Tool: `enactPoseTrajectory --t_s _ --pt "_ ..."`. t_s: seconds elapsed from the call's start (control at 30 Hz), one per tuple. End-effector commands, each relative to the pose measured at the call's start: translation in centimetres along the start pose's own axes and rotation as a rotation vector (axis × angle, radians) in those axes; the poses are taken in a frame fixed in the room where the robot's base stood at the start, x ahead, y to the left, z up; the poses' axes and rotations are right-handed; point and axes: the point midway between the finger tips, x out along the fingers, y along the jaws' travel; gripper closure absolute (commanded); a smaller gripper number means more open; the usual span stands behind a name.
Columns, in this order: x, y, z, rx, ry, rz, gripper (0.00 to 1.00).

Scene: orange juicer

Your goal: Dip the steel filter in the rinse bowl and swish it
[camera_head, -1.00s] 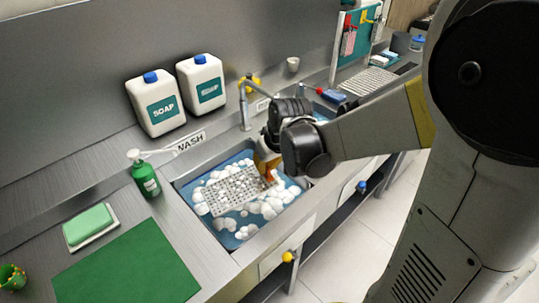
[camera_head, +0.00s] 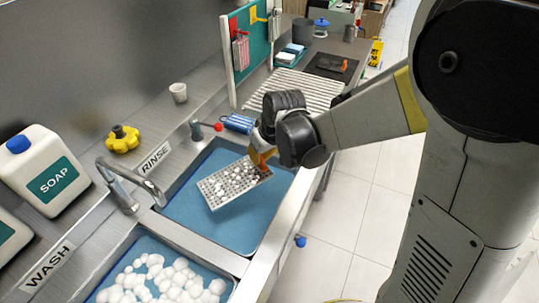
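The steel filter (camera_head: 226,186) is a perforated metal tray with white foam bits on it. It is tilted over the rinse basin (camera_head: 219,230), which holds blue water and has a RINSE label (camera_head: 155,158) beside it. My gripper (camera_head: 262,160) is shut on the filter's upper right end. The fingertips are partly hidden by the gripper body. I cannot tell whether the filter's lower edge touches the water.
The wash basin (camera_head: 160,278) with white foam is at the lower left. A steel faucet (camera_head: 125,190) stands between the basins, near the back. A blue brush (camera_head: 238,123), a yellow knob (camera_head: 123,139) and a cup (camera_head: 178,92) sit behind. A ribbed drying rack (camera_head: 293,95) lies beyond.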

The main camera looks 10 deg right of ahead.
Motion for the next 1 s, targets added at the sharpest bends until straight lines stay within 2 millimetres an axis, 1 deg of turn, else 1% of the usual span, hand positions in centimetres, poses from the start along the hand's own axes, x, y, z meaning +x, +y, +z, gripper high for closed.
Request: enactPoseTrajectory --t_s 0.17,0.27,1.0 --pt "0.7 -0.3 0.1 -0.007 0.000 -0.003 1.00" --pt "1.7 -0.3 0.5 -0.007 0.000 -0.003 1.00" --pt "12.3 -0.3 4.9 -0.006 0.000 -0.003 1.00"
